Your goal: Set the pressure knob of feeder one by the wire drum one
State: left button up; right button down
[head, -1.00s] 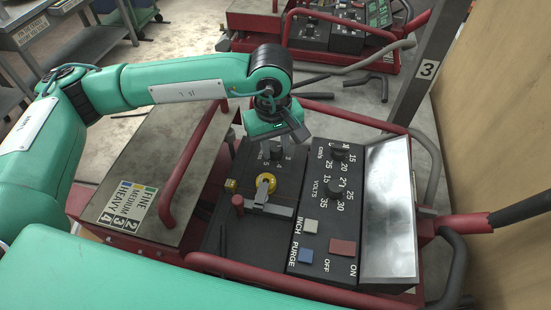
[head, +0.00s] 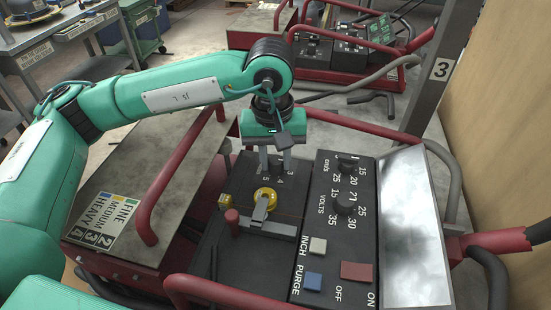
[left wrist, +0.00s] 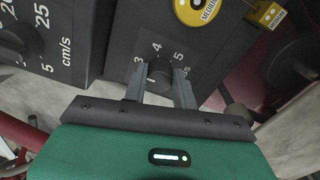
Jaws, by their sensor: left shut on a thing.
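The dark pressure knob (left wrist: 160,70) is on the near feeder's black panel, with the numbers 3, 4 and 5 around it. My left gripper (head: 276,169) is over it from above; in the left wrist view its two fingers (left wrist: 160,88) stand on either side of the knob, shut on it. The knob's pointer is too unclear to read. Beside it is the yellow wire drum (head: 265,195), partly covered by a grey arm; in the left wrist view the drum (left wrist: 190,8) carries the label MEDIUM. My right gripper is out of view.
A legend plate (head: 104,222) lists FINE 2, MEDIUM 3, HEAVY 4. Cm/s and volts knobs (head: 346,203) and several push buttons (head: 357,271) sit right of the drum. Red rails (head: 175,180) border the feeder. Another feeder (head: 318,50) stands behind; a wooden wall (head: 510,120) is at right.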

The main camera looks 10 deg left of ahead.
aim_at(272, 160)
pick_arm(q)
jog(key=o, duration=1)
jog(key=shift+c, duration=0.2)
jog(key=shift+r, duration=0.1)
jog(key=shift+r, duration=0.3)
notch_tip(272, 160, up, 13)
jog(key=b, duration=0.2)
jog(key=shift+a, duration=0.3)
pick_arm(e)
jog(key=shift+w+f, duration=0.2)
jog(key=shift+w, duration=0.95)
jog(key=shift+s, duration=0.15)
